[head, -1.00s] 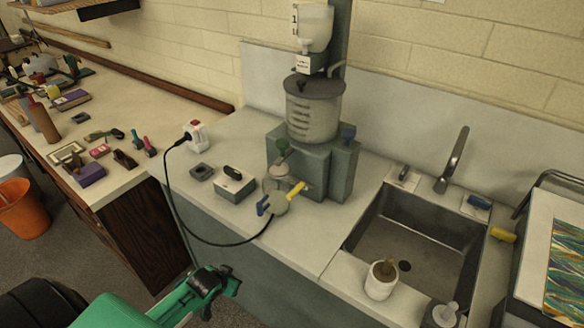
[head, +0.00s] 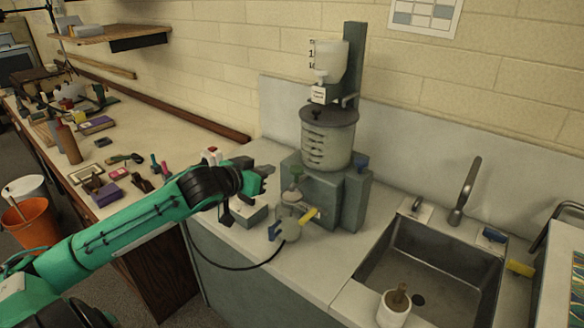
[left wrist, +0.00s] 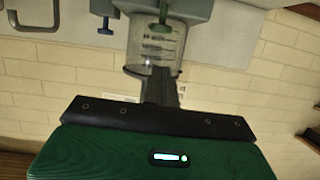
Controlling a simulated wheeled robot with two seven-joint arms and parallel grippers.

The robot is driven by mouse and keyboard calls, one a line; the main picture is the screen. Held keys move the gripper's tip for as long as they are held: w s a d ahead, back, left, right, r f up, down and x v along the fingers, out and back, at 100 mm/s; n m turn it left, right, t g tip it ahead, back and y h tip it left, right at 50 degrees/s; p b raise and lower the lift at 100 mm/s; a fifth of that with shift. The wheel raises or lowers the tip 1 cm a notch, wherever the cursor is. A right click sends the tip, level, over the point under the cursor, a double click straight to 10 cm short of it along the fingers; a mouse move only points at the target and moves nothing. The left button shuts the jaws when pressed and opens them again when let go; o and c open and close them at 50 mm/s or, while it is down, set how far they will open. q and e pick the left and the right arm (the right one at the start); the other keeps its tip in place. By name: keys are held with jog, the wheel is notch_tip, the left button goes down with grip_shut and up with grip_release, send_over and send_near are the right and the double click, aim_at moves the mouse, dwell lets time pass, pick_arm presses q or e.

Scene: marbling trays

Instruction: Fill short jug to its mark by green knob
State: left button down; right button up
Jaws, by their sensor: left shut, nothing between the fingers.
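A clear jug (head: 290,226) stands on the counter in front of the grey dispenser (head: 351,200), with blue and yellow parts at its sides. The green knob (head: 296,170) is on the dispenser's front left, above the jug. The green knob also shows in the left wrist view (left wrist: 160,30), in front of the ribbed tank. My left gripper (head: 268,171) is shut and empty, just left of the green knob in the head view, with a small gap. Its dark fingers (left wrist: 163,82) point toward the knob in the left wrist view. The jug's mark and water level are too small to read. My right gripper is out of view.
A ribbed tank (head: 328,142) sits on the dispenser and a blue knob (head: 361,166) is on its right. A grey box (head: 247,216) lies under my left gripper. A sink (head: 432,262) is at right, with a white cup (head: 393,308) at its front edge.

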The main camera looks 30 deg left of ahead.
pick_arm(q)
jog(key=r, duration=0.3)
jog(key=shift+w+t+h, duration=0.2)
jog(key=shift+t+h, duration=0.1)
jog(key=shift+w, duration=0.1)
jog(key=p, duration=0.4)
send_over(296, 170)
jog(key=s, duration=0.2)
notch_tip(296, 170, down, 2)
jog(key=f, duration=0.2)
jog(key=f+p, duration=0.1)
jog(key=shift+w+a+f, duration=0.15)
jog(key=shift+a+f, duration=0.15)
jog(key=shift+f, duration=0.55)
